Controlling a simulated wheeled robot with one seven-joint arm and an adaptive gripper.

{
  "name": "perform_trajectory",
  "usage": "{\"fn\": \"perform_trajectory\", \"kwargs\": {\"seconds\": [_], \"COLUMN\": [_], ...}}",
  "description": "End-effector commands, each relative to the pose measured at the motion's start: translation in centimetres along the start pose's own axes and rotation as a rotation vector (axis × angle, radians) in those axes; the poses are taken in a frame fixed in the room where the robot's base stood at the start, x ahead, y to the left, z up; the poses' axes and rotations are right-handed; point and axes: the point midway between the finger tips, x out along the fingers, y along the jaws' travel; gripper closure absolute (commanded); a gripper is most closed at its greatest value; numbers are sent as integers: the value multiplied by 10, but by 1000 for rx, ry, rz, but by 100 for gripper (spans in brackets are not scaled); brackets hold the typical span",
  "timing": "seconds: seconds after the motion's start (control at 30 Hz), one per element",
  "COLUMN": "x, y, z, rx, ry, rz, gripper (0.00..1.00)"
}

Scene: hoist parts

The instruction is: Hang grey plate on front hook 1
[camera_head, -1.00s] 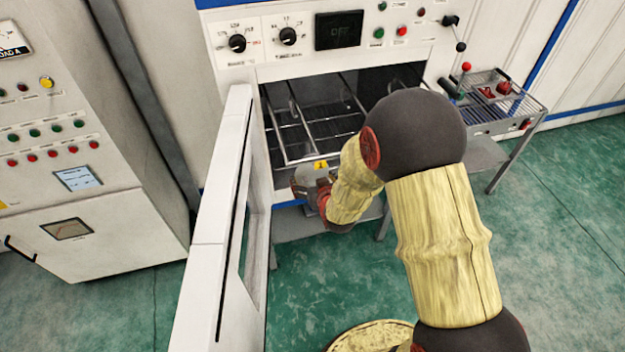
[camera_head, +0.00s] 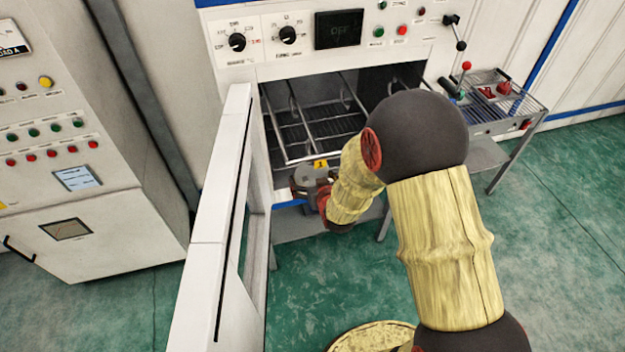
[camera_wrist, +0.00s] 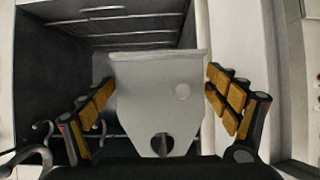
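The grey plate (camera_wrist: 157,85) fills the middle of the wrist view. It is flat, with a dark round hole near its lower edge and a pale round spot at its right. My gripper (camera_wrist: 160,92) has its padded fingers spread on both sides of the plate, very close to its far corners; firm contact is not visible. In the head view the gripper (camera_head: 311,188) is just below the front of the wire frame, by a yellow tag marked 1 (camera_head: 320,163). Front hook 1 itself is hidden there, so I cannot tell whether it passes through the plate's hole.
The wire hoist frame (camera_head: 325,122) spans the dark machine opening. Other metal hooks (camera_wrist: 40,145) show at lower left in the wrist view. The open white door (camera_head: 208,245) stands left of my arm. A side table with a wire basket (camera_head: 492,97) is at the right.

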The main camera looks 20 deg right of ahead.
Motion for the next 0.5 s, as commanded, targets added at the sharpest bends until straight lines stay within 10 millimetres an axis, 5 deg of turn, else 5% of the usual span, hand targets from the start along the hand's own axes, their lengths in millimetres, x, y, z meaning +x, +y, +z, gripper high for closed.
{"fn": "perform_trajectory", "kwargs": {"seconds": [0.5], "x": [-1], "y": [0], "z": [5], "rx": [0], "ry": [-10], "rz": [0], "gripper": [0]}}
